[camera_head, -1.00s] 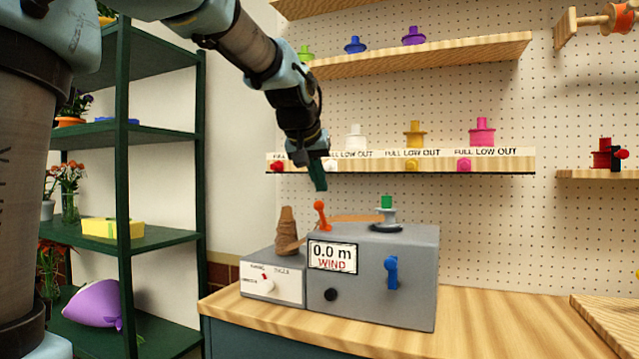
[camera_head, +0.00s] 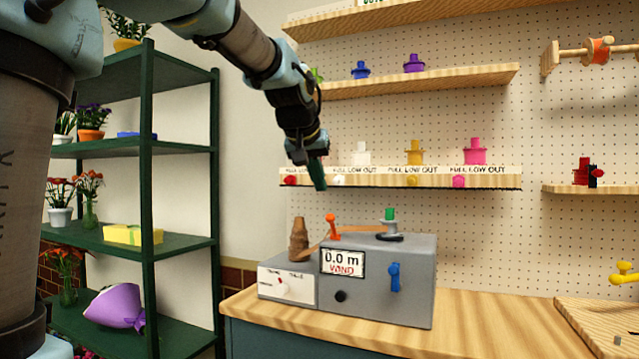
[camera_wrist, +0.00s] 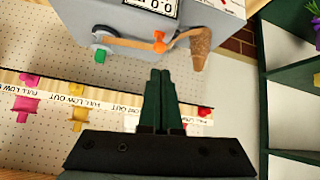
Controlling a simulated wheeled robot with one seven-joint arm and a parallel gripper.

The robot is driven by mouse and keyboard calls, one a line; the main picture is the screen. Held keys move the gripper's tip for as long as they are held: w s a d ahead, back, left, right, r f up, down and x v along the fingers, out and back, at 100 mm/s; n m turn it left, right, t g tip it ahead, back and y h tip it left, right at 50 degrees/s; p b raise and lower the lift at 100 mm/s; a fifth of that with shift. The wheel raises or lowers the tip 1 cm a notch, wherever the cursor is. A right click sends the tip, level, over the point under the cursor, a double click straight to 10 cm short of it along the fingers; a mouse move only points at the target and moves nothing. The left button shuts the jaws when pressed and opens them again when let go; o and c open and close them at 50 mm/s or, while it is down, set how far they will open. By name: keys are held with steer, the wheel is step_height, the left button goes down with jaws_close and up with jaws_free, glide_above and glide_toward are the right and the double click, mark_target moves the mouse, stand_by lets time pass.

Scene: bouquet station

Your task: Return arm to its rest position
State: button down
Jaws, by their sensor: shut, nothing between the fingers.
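My gripper (camera_head: 317,176) is shut and empty, pointing down in front of the lowest wall shelf. In the wrist view its two dark green fingers (camera_wrist: 160,84) lie together with nothing between them. The machine carries an orange lever (camera_head: 332,227), a blue lever (camera_head: 394,277) and a green-topped spindle (camera_head: 389,222). A brown cone-shaped spool (camera_head: 299,240) stands at its left, with a tan band running across the top. My gripper is clear of all of these.
The low wall shelf (camera_head: 480,181) bears white, yellow and pink spools close by my gripper. A higher shelf (camera_head: 450,80) holds blue and purple spools. A dark green rack (camera_head: 148,200) with flowers stands at the left. The workbench (camera_head: 480,310) is bare right of the machine.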

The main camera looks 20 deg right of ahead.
steer(key=shift+s+a+r, duration=0.1)
steer(key=shift+s+a, duration=0.1)
stand_by(0.3)
